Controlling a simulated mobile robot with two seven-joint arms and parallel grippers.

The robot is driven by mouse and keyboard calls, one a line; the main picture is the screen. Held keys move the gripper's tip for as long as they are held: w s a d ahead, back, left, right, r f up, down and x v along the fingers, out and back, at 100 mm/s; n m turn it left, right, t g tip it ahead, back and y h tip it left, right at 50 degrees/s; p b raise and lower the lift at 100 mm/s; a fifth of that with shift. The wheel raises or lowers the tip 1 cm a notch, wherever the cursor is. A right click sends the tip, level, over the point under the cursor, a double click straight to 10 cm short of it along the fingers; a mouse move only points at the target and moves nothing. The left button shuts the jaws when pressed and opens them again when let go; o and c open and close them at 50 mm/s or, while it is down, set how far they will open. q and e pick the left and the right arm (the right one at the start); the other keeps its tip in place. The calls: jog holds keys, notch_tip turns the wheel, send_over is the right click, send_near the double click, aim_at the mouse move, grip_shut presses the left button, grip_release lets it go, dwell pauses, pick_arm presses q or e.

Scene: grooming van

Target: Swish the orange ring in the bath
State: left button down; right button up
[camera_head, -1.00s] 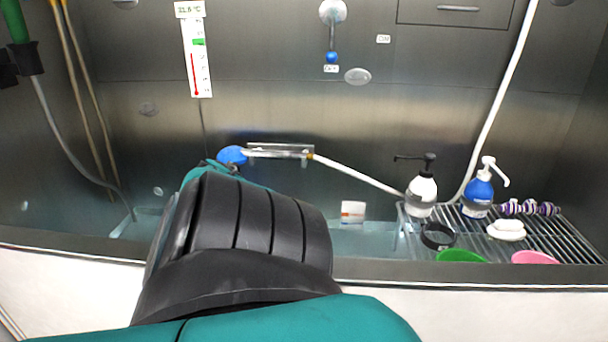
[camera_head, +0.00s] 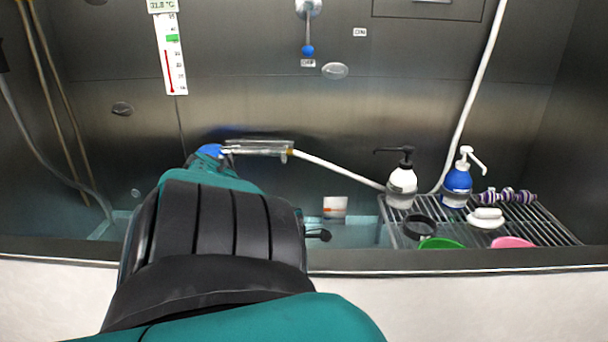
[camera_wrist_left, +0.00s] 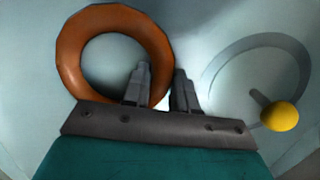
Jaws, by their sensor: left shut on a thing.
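The orange ring (camera_wrist_left: 82,72) is at the upper left of the left wrist view. My left gripper (camera_wrist_left: 161,82) is shut on the ring's right side, with one finger inside its hole and one outside. A dark ring-shaped shadow lies on the pale bath surface to the right, apart from the ring. In the head view the bath (camera_head: 365,236) is a pale blue basin behind a grey front rim. My arm reaches over this rim and hides the ring and the gripper there. My right gripper is not in view.
A wire rack (camera_head: 541,228) at right holds a black-topped bottle (camera_head: 402,186), a blue bottle (camera_head: 457,186) and smaller items. A shower head (camera_head: 210,151) with a white hose is behind my arm. A thermometer (camera_head: 171,60) hangs on the wall.

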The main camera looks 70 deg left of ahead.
pick_arm(q)
jog(key=shift+s+a+p, duration=0.2)
jog(key=shift+s+a, duration=0.05)
jog(key=shift+s, duration=0.45)
jog(key=shift+s+a+p, duration=0.15)
jog(key=shift+s+a, duration=0.05)
jog(key=shift+s, duration=0.55)
jog(key=shift+s+a+p, duration=0.2)
jog(key=shift+s+a, duration=0.05)
jog(key=shift+s, duration=0.45)
jog(key=shift+w+d+b, duration=0.35)
jog(key=shift+w+b, duration=0.1)
jog(key=shift+w, duration=0.65)
jog(key=shift+w+d+b, duration=0.35)
jog(key=shift+w+b, duration=0.05)
jog(key=shift+w, duration=0.75)
jog(key=shift+w+d+b, duration=0.35)
jog(key=shift+w+b, duration=0.1)
jog(key=shift+w, duration=0.65)
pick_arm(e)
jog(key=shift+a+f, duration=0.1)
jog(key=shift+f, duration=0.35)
